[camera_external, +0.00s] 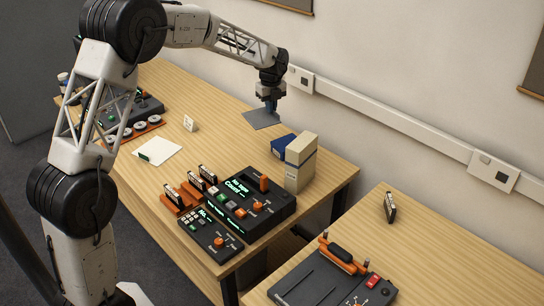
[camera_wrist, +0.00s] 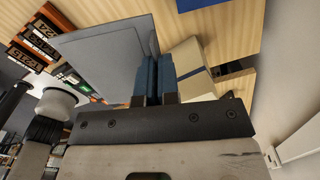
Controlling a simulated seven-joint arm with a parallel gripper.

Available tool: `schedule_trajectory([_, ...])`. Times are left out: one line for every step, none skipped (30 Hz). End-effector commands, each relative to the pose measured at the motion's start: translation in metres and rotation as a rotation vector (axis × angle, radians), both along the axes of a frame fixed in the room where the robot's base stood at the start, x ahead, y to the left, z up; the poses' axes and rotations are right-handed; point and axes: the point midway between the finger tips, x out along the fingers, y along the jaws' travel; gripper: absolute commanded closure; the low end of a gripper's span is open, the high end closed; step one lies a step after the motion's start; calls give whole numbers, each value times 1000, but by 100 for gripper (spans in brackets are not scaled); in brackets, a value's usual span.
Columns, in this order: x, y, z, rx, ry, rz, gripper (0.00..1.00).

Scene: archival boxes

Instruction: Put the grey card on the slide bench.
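The grey card (camera_external: 263,119) is a thin flat sheet hanging at my gripper's fingertips, above the back of the wooden table. It also shows in the wrist view (camera_wrist: 105,60), reaching left from the fingers. My gripper (camera_external: 270,106) has blue fingers, which are close together with the card's edge between them in the wrist view (camera_wrist: 157,75); it looks shut on the card. No label marks the slide bench, so I cannot tell which piece it is. A dark console with orange brackets and a black bar (camera_external: 335,275) stands on the front right table.
A cream box (camera_external: 300,165) and a blue box (camera_external: 284,144) stand right of the card. A dark console (camera_external: 250,200) and orange racks with cartridges (camera_external: 190,192) are in front. A white sheet (camera_external: 157,152) lies left. A gap separates the two tables.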

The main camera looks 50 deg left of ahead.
Motion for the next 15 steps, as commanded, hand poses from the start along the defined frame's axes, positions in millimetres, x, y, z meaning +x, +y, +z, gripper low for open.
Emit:
schedule_trajectory([8,-15,0,0,0,-22,100])
schedule_trajectory([13,-24,0,0,0,-34,100])
schedule_trajectory([19,-34,1,0,0,-49,100])
schedule_trajectory([23,-42,1,0,-1,-61,100])
schedule_trajectory([27,-51,1,0,-1,-73,100])
schedule_trajectory([32,-61,1,1,-1,-88,100])
schedule_trajectory([35,-70,1,1,-1,-100,100])
schedule_trajectory([39,-78,1,1,-1,-112,100])
schedule_trajectory([44,-89,1,1,-1,-127,100])
schedule_trajectory([47,-98,1,1,-1,-140,100])
schedule_trajectory([51,-107,1,1,-1,-151,100])
schedule_trajectory([55,-118,1,0,-1,-166,100])
schedule_trajectory([58,-127,1,0,-1,-178,100])
schedule_trajectory([61,-135,1,0,-1,-190,100])
schedule_trajectory([65,-147,2,0,-1,-205,100])
